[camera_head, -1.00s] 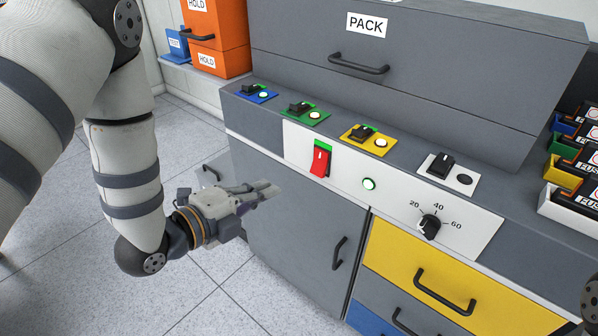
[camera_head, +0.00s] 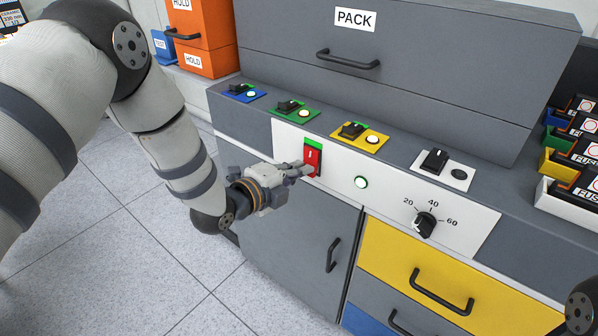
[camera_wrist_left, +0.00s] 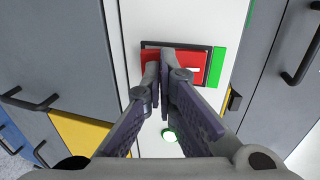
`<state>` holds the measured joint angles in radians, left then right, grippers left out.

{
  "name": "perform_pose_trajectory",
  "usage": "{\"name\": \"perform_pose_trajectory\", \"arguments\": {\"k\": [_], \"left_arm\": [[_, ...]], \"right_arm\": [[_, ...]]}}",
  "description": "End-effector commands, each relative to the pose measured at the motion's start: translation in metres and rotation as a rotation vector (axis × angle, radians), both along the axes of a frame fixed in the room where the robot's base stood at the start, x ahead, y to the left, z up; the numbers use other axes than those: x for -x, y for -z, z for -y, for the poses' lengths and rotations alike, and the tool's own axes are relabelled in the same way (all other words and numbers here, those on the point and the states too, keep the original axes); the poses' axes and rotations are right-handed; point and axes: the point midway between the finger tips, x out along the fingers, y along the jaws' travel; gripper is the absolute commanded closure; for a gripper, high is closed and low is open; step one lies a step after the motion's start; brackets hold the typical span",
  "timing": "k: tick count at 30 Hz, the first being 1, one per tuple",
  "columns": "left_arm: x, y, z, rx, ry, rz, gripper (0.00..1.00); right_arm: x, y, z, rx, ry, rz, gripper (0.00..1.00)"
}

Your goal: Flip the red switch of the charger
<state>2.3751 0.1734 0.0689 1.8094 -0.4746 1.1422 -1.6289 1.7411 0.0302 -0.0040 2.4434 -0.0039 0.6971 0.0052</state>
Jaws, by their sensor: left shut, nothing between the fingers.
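The red switch (camera_head: 313,154) is a rocker on the white front panel (camera_head: 290,137) of the charger, with a green strip above it. My left gripper (camera_head: 309,168) is shut and empty, its fingertips at the lower part of the switch. In the left wrist view, the closed fingertips (camera_wrist_left: 166,52) overlap the red switch (camera_wrist_left: 193,68), hiding part of it, and seem to touch it. I cannot tell for sure which way the rocker is tilted. My right gripper is out of view.
A lit round lamp (camera_head: 361,182) and a black dial (camera_head: 424,225) are right of the switch. Blue, green and yellow plates (camera_head: 372,139) with black switches sit on the ledge above. A grey cabinet door (camera_head: 290,240) and yellow drawer (camera_head: 400,262) are below. Fuse boxes stand at right.

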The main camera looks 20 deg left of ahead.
Motion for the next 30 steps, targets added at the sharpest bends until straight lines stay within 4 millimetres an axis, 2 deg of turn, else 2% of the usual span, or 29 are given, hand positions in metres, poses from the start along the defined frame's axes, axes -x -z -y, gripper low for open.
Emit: {"name": "perform_pose_trajectory", "arguments": {"k": [12, 24, 30], "left_arm": [[-0.002, 0.001, 0.0, 0.002, 0.0, 0.007, 1.0], [-0.008, 0.008, 0.003, 0.034, 0.001, 0.095, 1.0], [-0.009, 0.004, 0.003, 0.035, 0.0, 0.1, 1.0]], "right_arm": [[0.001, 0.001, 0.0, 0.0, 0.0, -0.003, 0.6], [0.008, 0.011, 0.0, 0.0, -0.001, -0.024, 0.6], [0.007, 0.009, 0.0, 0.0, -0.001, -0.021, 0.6]]}}
